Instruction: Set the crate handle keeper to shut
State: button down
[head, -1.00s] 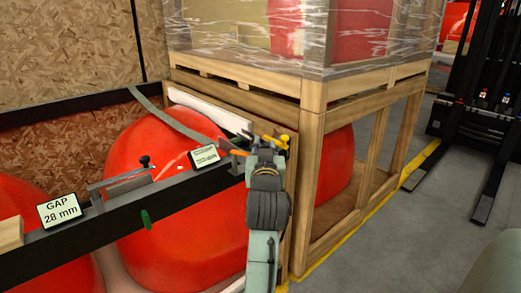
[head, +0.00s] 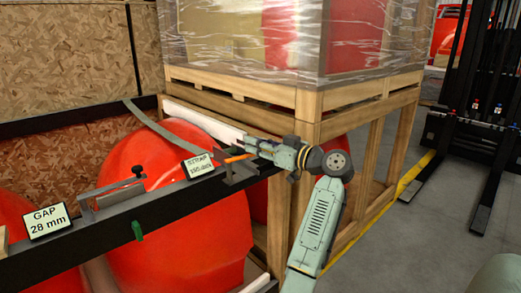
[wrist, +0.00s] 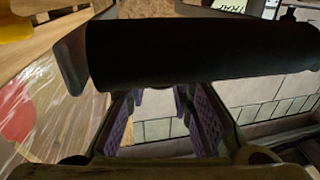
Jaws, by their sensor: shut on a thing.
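My gripper (head: 268,149) is at the right end of the black rail (head: 108,215), close to a small metal bracket (head: 236,172) with an orange lever-like piece (head: 238,158). In the wrist view, my two purple-padded fingers (wrist: 160,110) stand apart, with a thick dark round bar (wrist: 200,52) crossing at their tips. My gripper is shut on this bar, though the contact itself is largely hidden. I cannot tell for sure which part is the handle keeper, or its setting. A small white label (head: 198,166) stands just left of the bracket.
A wooden crate (head: 306,175) with a film-wrapped top stands behind my gripper. Red nosecones (head: 180,225) lie under the rail. A GAP 28 mm sign (head: 48,220) and a clamp (head: 120,195) sit on the rail to the left. A forklift (head: 480,115) stands right, with open floor before it.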

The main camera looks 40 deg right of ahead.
jog(key=shift+w+n+g+y, duration=0.25)
jog(key=shift+w+n+y, duration=0.25)
jog(key=shift+y, duration=0.3)
jog(key=shift+w+n+g+y, duration=0.25)
jog(key=shift+w+n+y, duration=0.15)
jog(key=shift+n+y, duration=0.3)
jog(key=shift+w+y, duration=0.1)
jog(key=shift+y, duration=0.2)
jog(key=c, duration=1.4)
grip_release()
jog(key=shift+c, duration=0.2)
jog(key=v, duration=1.2)
